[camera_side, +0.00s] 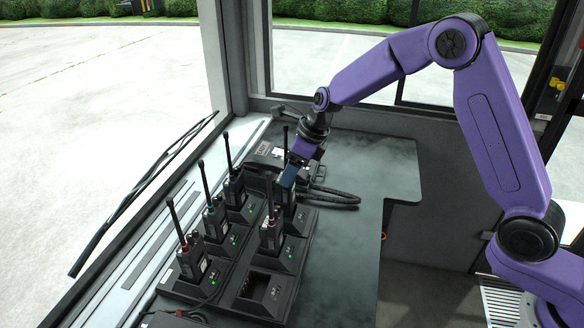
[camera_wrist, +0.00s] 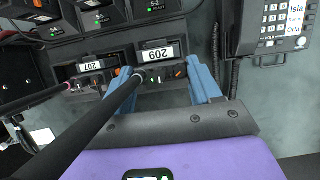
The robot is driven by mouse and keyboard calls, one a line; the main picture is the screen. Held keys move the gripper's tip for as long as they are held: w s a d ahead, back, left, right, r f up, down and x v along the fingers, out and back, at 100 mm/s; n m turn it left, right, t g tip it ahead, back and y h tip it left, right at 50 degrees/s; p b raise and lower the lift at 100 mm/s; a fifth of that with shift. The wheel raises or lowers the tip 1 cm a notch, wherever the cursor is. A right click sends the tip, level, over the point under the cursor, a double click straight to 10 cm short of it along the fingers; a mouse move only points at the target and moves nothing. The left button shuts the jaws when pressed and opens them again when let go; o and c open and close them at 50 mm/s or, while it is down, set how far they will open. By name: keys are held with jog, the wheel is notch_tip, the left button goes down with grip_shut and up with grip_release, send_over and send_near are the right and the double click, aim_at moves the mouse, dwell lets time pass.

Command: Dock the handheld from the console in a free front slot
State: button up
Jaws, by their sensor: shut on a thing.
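My gripper (camera_side: 289,177) has its blue fingers shut on a black handheld with a tall antenna. In the wrist view the fingers (camera_wrist: 164,84) flank this handheld (camera_wrist: 157,52), whose label reads 209. It is upright at the far end of the front charger row; the fingers hide much of it, and I cannot tell whether it is fully seated. Another handheld (camera_side: 271,234) stands in the middle front slot; the one labelled 207 (camera_wrist: 92,70) is beside mine in the wrist view. The nearest front slot (camera_side: 262,285) of the charger is empty.
Several handhelds, such as the near one (camera_side: 192,262), stand with upright antennas in the back row by the windscreen. A desk phone (camera_wrist: 278,30) with a coiled cord is close to my right finger. The dark console top (camera_side: 350,215) is clear on the right.

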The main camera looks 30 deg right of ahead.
jog(key=shift+f, duration=1.95)
dwell(0.4)
jog(key=o, duration=1.8)
jog(key=shift+r, duration=3.5)
